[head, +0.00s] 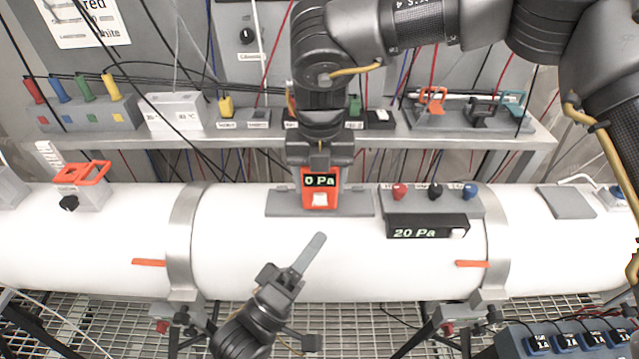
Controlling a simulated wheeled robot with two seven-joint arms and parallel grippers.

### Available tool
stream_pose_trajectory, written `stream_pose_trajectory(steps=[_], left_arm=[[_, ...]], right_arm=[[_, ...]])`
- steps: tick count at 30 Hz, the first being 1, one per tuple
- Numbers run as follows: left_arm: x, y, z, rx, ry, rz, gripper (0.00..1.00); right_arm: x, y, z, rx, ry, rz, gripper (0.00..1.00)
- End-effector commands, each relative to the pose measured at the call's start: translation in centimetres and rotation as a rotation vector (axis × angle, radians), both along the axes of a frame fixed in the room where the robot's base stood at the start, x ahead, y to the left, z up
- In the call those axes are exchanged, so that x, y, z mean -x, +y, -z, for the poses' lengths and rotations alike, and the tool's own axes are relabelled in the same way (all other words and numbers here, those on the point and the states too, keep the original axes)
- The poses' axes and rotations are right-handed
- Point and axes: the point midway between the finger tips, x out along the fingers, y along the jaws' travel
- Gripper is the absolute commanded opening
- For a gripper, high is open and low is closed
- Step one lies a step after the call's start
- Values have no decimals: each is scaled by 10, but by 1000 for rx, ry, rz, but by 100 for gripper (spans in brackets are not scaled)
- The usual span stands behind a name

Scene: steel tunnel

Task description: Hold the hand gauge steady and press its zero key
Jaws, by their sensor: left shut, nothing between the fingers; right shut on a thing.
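The orange hand gauge (307,199) shows "0 Pa" on its dark display, with a pale key (320,199) below it. My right gripper (320,165) comes down from above and is shut on the gauge's upper end. The gauge is in front of a grey plate (358,205) on the white pipe; I cannot tell whether it touches the plate. My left gripper (312,249) is shut and empty, pointing up and right. Its tip is below the gauge, apart from it. The gripped part of the gauge is hidden.
A dark box reading "20 Pa" (400,232) is mounted on the pipe (90,225) to the right, below red, black and blue knobs (435,192). An orange-handled valve (82,175) sits at left. A grey shelf (390,135) with several devices runs behind. Hanging cables cross the view.

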Motion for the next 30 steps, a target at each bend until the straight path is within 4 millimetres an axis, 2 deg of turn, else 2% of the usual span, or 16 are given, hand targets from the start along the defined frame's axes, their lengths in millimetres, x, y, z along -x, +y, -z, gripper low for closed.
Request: stream_pose_trajectory(steps=[4, 5, 10, 21, 26, 30], left_arm=[[0, 0, 0, 0, 0, 0, 0], [0, 0, 0, 0, 0, 0, 0], [0, 0, 0, 0, 0, 0, 0], [0, 0, 0, 0, 0, 0, 0], [0, 0, 0, 0, 0, 0, 0], [0, 0, 0, 0, 0, 0, 0]], right_arm=[[0, 0, 0, 1, 1, 0, 34], [0, 0, 0, 1, 1, 0, 64], [0, 0, 0, 1, 1, 0, 87], [0, 0, -6, -1, -1, 0, 87], [-1, 1, -32, -2, -4, 1, 87], [-1, 1, -63, -1, -5, 2, 87]])
